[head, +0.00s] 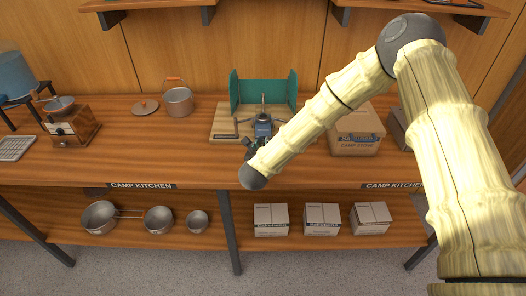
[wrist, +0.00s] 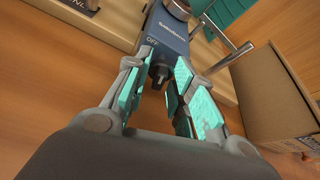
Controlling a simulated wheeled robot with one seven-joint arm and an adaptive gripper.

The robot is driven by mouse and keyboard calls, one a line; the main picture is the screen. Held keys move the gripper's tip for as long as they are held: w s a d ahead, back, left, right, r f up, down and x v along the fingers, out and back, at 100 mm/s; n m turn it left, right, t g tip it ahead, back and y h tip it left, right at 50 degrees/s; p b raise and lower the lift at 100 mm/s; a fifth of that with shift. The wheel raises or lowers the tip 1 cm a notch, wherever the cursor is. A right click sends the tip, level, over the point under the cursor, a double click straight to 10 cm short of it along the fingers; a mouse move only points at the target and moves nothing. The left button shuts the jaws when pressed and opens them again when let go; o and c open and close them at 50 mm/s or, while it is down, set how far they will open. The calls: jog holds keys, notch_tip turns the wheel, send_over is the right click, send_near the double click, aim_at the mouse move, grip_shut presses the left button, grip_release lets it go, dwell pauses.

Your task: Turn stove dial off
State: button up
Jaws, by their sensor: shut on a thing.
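The small blue camp stove (head: 263,126) stands on a wooden board at the middle of the counter, in front of a teal windscreen (head: 264,92). The wrist view shows its blue body (wrist: 175,38) with "OFF" lettering and a dark dial (wrist: 160,72) low on its face. My gripper (wrist: 160,82) reaches the stove from the front, its teal-padded fingers on either side of the dial and shut on it. In the head view my gripper (head: 252,144) is small and dark, and my arm partly covers it. The dial's exact angle is hard to read.
A cardboard box (head: 357,130) stands close right of the stove, partly behind my arm. A pot (head: 178,100), its lid (head: 145,107) and a wooden grinder (head: 72,128) stand to the left. Pans (head: 100,217) and small boxes (head: 271,220) are on the lower shelf.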

jog(key=n+h+b, duration=0.1)
jog(key=b, duration=0.1)
jog(key=n+h+b, duration=0.1)
jog(key=n, duration=0.1)
jog(key=shift+a+f+t+b, duration=0.15)
jog(key=shift+f+t+b, duration=0.15)
jog(key=shift+t+b, duration=0.1)
jog(key=shift+a+r+n+t+h+b, duration=0.1)
jog(key=shift+n+t+h+b, duration=0.2)
jog(key=shift+n+h+b, duration=0.9)
jog(key=shift+n+y, duration=0.3)
jog(key=shift+n, duration=0.2)
jog(key=o, duration=0.7)
jog(key=shift+s, duration=0.1)
jog(key=v, duration=1.1)
jog(key=shift+s+a+r, duration=0.1)
jog(key=shift+s+a, duration=0.05)
jog(key=shift+s, duration=0.25)
